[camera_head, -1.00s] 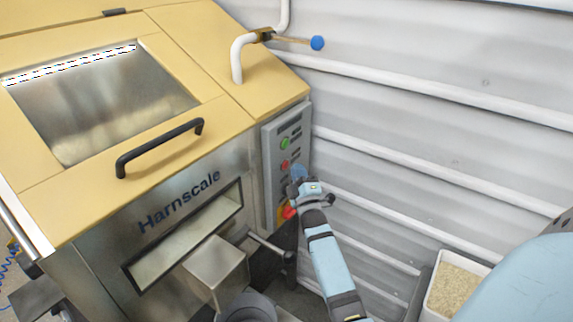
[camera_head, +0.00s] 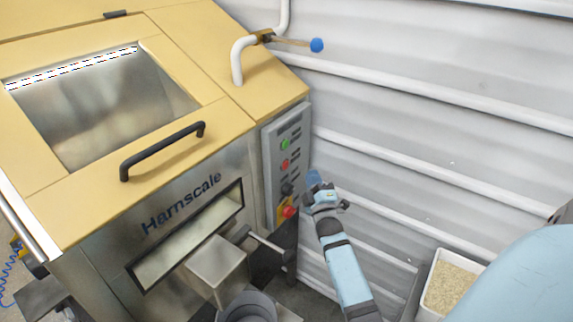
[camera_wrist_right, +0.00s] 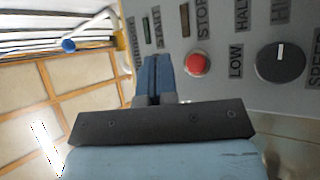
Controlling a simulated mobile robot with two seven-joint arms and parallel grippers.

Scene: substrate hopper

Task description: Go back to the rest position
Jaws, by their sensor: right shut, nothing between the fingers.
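My right gripper (camera_head: 313,180) is shut and empty, just right of the hopper's control panel (camera_head: 273,170) in the head view. In the right wrist view its two blue fingers (camera_wrist_right: 154,72) are pressed together in front of the panel (camera_wrist_right: 215,20). They point beside the red stop button (camera_wrist_right: 197,64), with a black speed knob (camera_wrist_right: 280,62) farther right. I cannot tell the exact gap to the panel. My left gripper is not in view.
The Harnscale hopper (camera_head: 240,95) with its yellow top and black handle (camera_head: 160,150) fills the left. A blue-ended lever (camera_head: 316,45) sticks out above. A white bin of grain (camera_head: 452,285) stands at lower right. The ribbed wall (camera_head: 440,130) is behind.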

